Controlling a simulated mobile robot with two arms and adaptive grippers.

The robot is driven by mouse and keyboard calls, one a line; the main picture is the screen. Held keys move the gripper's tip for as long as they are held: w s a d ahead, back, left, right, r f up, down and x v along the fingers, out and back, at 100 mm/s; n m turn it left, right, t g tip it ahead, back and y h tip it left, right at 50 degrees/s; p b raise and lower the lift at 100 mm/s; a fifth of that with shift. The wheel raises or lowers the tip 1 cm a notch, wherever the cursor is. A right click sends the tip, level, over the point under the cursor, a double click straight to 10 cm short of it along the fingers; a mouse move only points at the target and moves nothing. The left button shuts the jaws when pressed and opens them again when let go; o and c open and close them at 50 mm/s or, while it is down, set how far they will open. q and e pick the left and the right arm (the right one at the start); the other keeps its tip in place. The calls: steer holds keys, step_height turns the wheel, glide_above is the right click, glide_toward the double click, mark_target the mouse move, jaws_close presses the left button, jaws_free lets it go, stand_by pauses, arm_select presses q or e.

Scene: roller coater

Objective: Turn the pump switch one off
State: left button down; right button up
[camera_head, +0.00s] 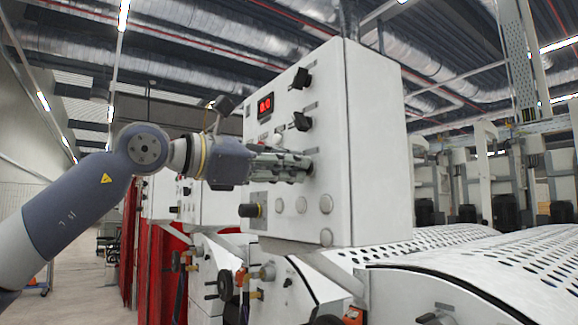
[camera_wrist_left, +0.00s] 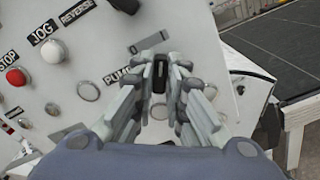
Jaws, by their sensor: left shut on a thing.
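A white control box (camera_head: 375,150) stands in the middle of the head view, with black rotary knobs on its front panel. My left gripper (camera_head: 306,166) reaches the panel from the left, below two of these knobs. In the left wrist view the fingers of my left gripper (camera_wrist_left: 160,72) are closed around a black switch knob (camera_wrist_left: 159,82). A partly covered label reading "PUMP" (camera_wrist_left: 117,76) is just left of it. The knob's handle runs roughly up and down in that view. In the head view the fingers hide this knob. My right gripper is not in view.
The upper black knob (camera_head: 301,78), middle black knob (camera_head: 301,121) and red display (camera_head: 265,105) are above the gripper. Round buttons (camera_head: 326,204) sit below it. In the wrist view a red stop button (camera_wrist_left: 16,77) is at left. Perforated white covers (camera_head: 450,238) extend right.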

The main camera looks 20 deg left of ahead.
arm_select(q)
steer(key=n+b, duration=0.5)
steer(key=n, duration=0.6)
steer(key=shift+a+r+n+b, duration=0.1)
steer(key=shift+a+n+b, duration=0.05)
steer(key=shift+n+b, duration=0.25)
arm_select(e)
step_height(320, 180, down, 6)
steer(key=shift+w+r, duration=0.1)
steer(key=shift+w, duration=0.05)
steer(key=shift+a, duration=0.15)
arm_select(q)
steer(key=c, duration=1.6)
jaws_free()
steer(key=shift+a, duration=0.1)
